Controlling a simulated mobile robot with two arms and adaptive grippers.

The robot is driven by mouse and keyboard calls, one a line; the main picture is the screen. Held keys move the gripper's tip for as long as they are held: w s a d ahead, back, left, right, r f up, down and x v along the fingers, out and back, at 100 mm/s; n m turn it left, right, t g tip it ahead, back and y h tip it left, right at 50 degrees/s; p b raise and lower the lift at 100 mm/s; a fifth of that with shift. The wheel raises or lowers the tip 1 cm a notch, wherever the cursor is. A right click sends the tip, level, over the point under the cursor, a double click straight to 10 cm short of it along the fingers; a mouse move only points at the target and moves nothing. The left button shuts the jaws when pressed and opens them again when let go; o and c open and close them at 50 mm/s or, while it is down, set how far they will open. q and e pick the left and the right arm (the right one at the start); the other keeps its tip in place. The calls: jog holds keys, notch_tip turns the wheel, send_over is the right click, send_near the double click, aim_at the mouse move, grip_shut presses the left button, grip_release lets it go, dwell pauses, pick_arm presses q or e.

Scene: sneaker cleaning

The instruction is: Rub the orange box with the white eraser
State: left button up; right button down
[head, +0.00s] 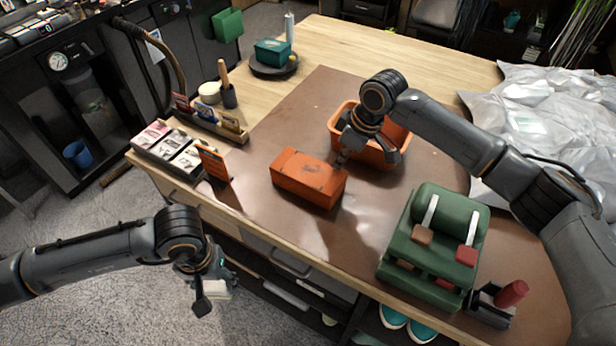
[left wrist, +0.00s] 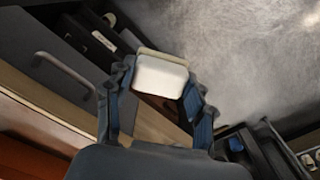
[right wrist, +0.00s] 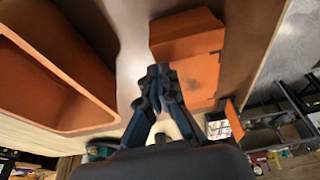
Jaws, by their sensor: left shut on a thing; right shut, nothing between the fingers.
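The orange box (head: 308,178) lies closed on the brown mat, with dark smudges on its top. It also shows in the right wrist view (right wrist: 190,55). The white eraser (left wrist: 160,75) is between the fingers of my left gripper (left wrist: 158,90), which is shut on it. In the head view the left gripper (head: 207,290) holds the eraser (head: 216,290) off the table's front edge, over the floor, apart from the box.
An open orange bin (head: 342,120) stands behind the box. A green rack (head: 432,250) stands at the right front. An orange card stand (head: 214,165) and a card tray (head: 172,152) are at the left edge. The mat (head: 290,125) behind the box is clear.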

jog(key=shift+f, duration=0.45)
jog(key=shift+r, duration=0.1)
